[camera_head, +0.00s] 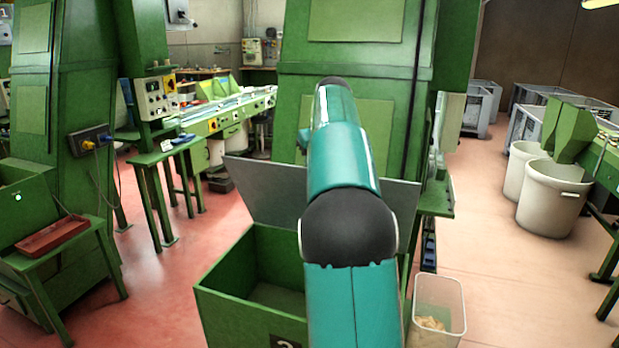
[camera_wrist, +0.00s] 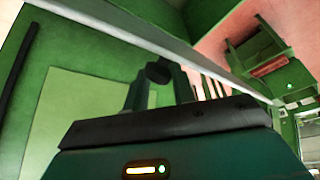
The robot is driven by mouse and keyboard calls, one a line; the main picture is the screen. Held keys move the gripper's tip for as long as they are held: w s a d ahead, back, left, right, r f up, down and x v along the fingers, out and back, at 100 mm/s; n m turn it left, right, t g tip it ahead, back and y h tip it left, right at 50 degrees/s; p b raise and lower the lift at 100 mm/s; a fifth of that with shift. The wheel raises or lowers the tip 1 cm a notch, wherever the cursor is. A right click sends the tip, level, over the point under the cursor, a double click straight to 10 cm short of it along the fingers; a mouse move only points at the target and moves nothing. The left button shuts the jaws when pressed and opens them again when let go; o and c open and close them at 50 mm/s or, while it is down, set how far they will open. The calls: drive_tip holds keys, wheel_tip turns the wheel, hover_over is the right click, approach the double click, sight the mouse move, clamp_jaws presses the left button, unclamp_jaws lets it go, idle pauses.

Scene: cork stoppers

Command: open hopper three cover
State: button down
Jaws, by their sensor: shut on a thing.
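Hopper three (camera_head: 235,300) is an open-topped green box below and in front of me, with a partly hidden number plate on its front. Its grey cover (camera_head: 262,188) stands raised at the back edge, tilted up, and part of the inside shows. My teal arm crosses in front of the cover and the box's right side, hiding them and my gripper in the head view. In the wrist view my gripper (camera_wrist: 158,84) is shut on a small dark round knob (camera_wrist: 158,70), apparently the cover's handle. A pale edge, likely the cover's, runs diagonally just beyond it.
A tall green machine column (camera_head: 345,55) stands right behind the hopper. A clear bin with corks (camera_head: 437,318) is at its right. A green stand with a red tray (camera_head: 50,238) is at left. White bins (camera_head: 552,200) stand at right. Open floor lies on both sides.

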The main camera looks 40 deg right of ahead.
drive_tip(key=shift+w+d, duration=0.25)
drive_tip(key=shift+d, duration=0.85)
drive_tip(key=shift+w+d, duration=0.2)
drive_tip(key=shift+d, duration=0.9)
drive_tip(key=c, duration=1.1)
unclamp_jaws()
drive_tip(key=shift+d, duration=0.15)
drive_tip(key=shift+w+a+r, duration=0.1)
drive_tip(key=shift+a+r, duration=0.15)
drive_tip(key=shift+w+a+r, duration=0.1)
drive_tip(key=shift+a+r, duration=0.05)
drive_tip(key=shift+r, duration=0.05)
drive_tip(key=v, duration=0.7)
drive_tip(key=shift+r, duration=0.1)
drive_tip(key=shift+c, duration=0.3)
